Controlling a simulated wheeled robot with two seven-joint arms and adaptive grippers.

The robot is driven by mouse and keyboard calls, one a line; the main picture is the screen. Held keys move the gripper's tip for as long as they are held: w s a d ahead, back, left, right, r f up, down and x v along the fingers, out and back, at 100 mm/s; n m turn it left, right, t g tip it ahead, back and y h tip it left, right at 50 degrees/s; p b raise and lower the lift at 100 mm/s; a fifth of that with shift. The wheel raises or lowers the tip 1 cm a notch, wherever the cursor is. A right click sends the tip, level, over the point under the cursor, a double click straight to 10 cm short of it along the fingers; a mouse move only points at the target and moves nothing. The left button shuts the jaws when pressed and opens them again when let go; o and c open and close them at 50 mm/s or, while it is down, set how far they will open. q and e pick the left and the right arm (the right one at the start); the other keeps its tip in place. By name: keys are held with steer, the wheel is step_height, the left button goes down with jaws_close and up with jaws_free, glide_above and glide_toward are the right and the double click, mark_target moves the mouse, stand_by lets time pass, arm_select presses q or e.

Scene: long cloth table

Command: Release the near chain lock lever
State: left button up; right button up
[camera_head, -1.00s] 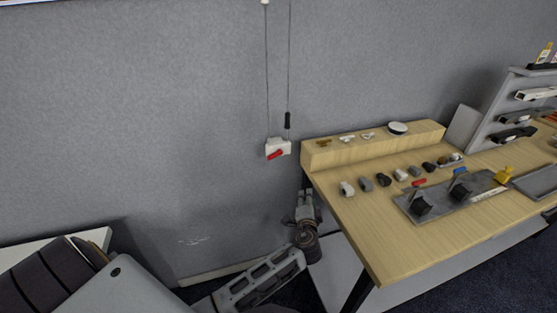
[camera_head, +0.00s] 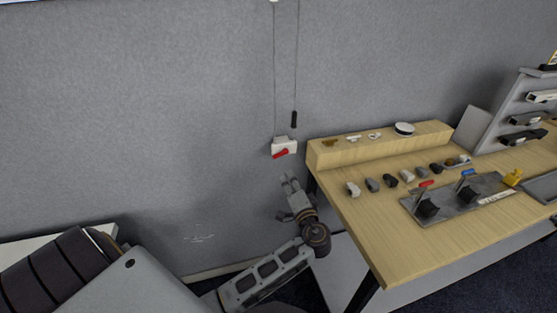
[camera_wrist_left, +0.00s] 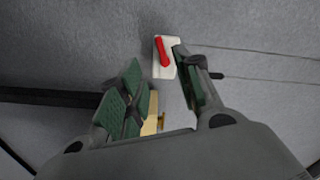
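The chain lock is a small white box (camera_head: 290,144) on the grey wall, with a red lever (camera_head: 280,154) on its front lower side. Two thin lines run up the wall from its area; the right one carries a black grip (camera_head: 294,119). My left gripper (camera_head: 289,178) is just below the box, pointing up, apart from the lever. In the left wrist view the red lever (camera_wrist_left: 162,52) and white box (camera_wrist_left: 172,70) lie just beyond the fingertips. My left gripper (camera_wrist_left: 157,63) is open there, with nothing between its fingers. My right gripper is not in view.
A wooden table (camera_head: 385,240) stands right of my left arm, its left edge close to the arm. It carries a raised wooden ledge (camera_head: 345,157), several small fittings and a grey plate (camera_head: 440,212) with levers. The wall left of the lock is clear.

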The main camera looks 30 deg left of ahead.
arm_select(q)
steer(key=p, duration=0.1)
glide_toward(277, 157)
steer(key=x, duration=0.3)
steer(key=p+x, duration=0.1)
steer(key=x, duration=0.3)
steer(key=shift+w, duration=0.15)
steer(key=shift+x, duration=0.85)
steer(key=shift+f, duration=0.1)
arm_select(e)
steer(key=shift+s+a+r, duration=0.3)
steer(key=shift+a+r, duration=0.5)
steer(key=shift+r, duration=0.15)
arm_select(q)
steer(key=shift+c, duration=0.3)
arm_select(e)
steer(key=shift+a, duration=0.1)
arm_select(q)
jaws_close()
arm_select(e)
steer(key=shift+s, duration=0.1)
